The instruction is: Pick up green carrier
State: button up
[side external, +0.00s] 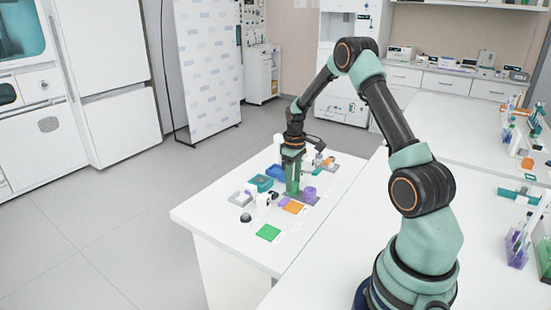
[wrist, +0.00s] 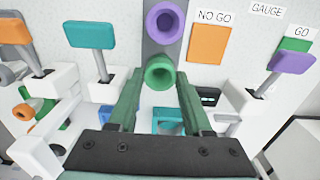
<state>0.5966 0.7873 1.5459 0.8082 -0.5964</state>
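The green carrier (wrist: 161,73) is a short hollow cylinder, seen from its open end in the wrist view. It sits beside the lower end of a grey strip (wrist: 152,45), below a purple carrier (wrist: 164,22). My gripper (wrist: 159,80) has its two dark green fingers on either side of the green carrier. Narrow gaps seem to show between the fingertips and the carrier, so I read it as open. In the side view my gripper (side external: 292,190) points down at the table next to the purple carrier (side external: 309,193); the green carrier is hard to tell from the fingers there.
An orange NO GO square (wrist: 208,45) and a green GO square (side external: 268,232) lie on the white table (side external: 225,215). White stands with coloured paddles, such as teal (wrist: 90,35) and purple (wrist: 291,62), flank the fingers. A teal part (wrist: 168,120) lies beneath. The table's front left is clear.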

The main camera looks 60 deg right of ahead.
jog(key=c, duration=0.4)
jog(key=shift+r, duration=2.8)
